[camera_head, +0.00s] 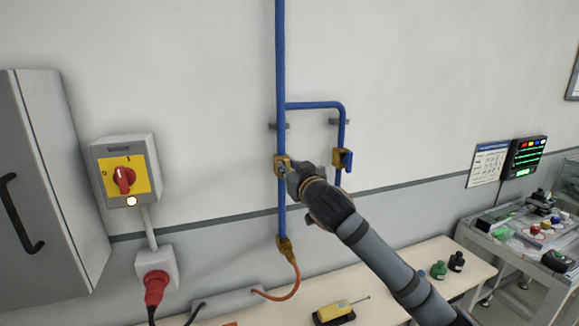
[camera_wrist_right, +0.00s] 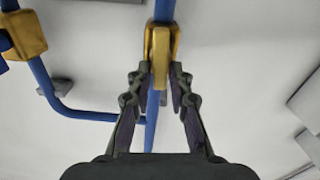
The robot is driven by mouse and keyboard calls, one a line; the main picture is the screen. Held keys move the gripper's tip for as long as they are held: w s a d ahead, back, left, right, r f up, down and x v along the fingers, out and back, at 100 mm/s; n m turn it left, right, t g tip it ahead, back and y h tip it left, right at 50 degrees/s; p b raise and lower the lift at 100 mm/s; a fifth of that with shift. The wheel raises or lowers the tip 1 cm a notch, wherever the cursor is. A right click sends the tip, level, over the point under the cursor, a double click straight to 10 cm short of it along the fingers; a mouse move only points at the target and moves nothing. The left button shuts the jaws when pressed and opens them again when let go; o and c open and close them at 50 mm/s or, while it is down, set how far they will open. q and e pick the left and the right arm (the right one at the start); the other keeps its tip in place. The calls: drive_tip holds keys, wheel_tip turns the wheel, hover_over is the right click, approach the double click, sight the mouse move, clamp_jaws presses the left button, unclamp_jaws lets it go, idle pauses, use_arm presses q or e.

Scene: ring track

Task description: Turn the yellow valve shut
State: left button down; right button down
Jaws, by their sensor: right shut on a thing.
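The yellow valve (camera_head: 280,160) sits on the vertical blue pipe (camera_head: 281,70) on the wall, in the middle of the head view. My right gripper (camera_head: 290,168) reaches it from the lower right and hides part of it. In the right wrist view, the fingers (camera_wrist_right: 158,75) stand on both sides of the yellow valve's handle (camera_wrist_right: 160,50) and are shut on it. The handle appears in line with the pipe there. My left gripper is in neither view.
A second valve body with a blue handle (camera_head: 347,160) is on the side pipe, just right of my gripper. A switch box (camera_head: 125,170) and grey cabinet (camera_head: 45,190) are at left. Below, a bench (camera_head: 380,305) holds a yellow device (camera_head: 334,311) and bottles (camera_head: 438,270).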

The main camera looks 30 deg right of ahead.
drive_tip(key=shift+w+a+f+n+p, duration=0.1)
drive_tip(key=shift+a+f+n+p, duration=0.15)
drive_tip(key=shift+n+p, duration=1.95)
drive_tip(key=shift+a+f+n+p, duration=0.3)
drive_tip(key=shift+n+p, duration=0.75)
drive_tip(key=shift+n, duration=2.35)
drive_tip(key=shift+w+a+f+n+p, duration=0.1)
drive_tip(key=shift+a+f+n+p, duration=0.15)
drive_tip(key=shift+n+p, duration=1.95)
drive_tip(key=shift+n+b, duration=0.55)
drive_tip(key=shift+n, duration=0.15)
drive_tip(key=c, duration=1.3)
unclamp_jaws()
drive_tip(key=shift+d, duration=0.1)
drive_tip(key=shift+c, duration=0.2)
drive_tip(key=shift+s, duration=0.1)
